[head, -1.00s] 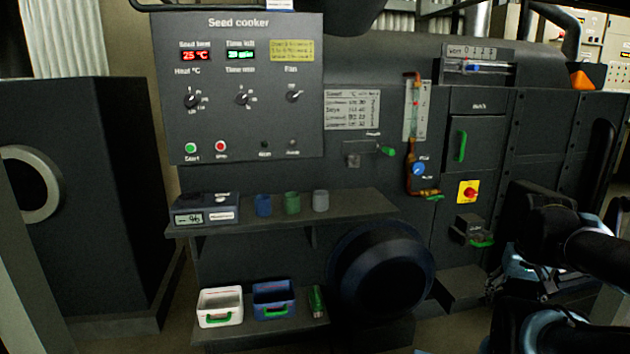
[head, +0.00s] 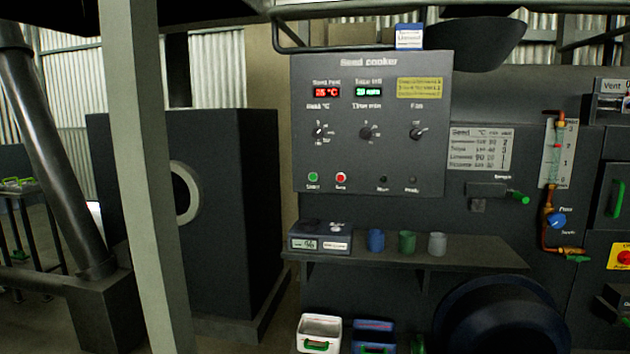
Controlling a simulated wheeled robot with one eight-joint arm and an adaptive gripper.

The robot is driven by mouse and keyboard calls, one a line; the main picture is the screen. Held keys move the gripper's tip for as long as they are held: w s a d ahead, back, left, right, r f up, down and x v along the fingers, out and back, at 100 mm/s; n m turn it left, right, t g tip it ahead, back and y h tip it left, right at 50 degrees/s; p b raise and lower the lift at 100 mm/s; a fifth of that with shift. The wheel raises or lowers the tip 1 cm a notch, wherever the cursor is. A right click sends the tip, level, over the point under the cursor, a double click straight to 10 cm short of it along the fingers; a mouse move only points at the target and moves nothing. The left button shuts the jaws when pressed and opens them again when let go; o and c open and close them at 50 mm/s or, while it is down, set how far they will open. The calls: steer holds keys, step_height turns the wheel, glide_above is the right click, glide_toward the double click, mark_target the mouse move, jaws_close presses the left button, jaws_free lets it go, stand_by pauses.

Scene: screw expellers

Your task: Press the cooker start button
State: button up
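The seed cooker panel (head: 372,140) is a grey upright board in the middle of the head view. Its green start button (head: 313,177) is at the lower left of the panel, with a red button (head: 341,177) just to its right. A red display (head: 326,92) and a green display (head: 368,92) are lit near the top. Three dark knobs sit below them: heat (head: 319,131), time (head: 366,132) and fan (head: 416,132). My gripper is not in view, so I cannot see where it is relative to the button.
A shelf (head: 470,252) juts out below the panel, holding a scale (head: 320,240) and three cups. A white bin (head: 319,335) and a blue bin (head: 374,334) are lower down. A pale post (head: 150,180) stands at left before a dark machine (head: 240,190).

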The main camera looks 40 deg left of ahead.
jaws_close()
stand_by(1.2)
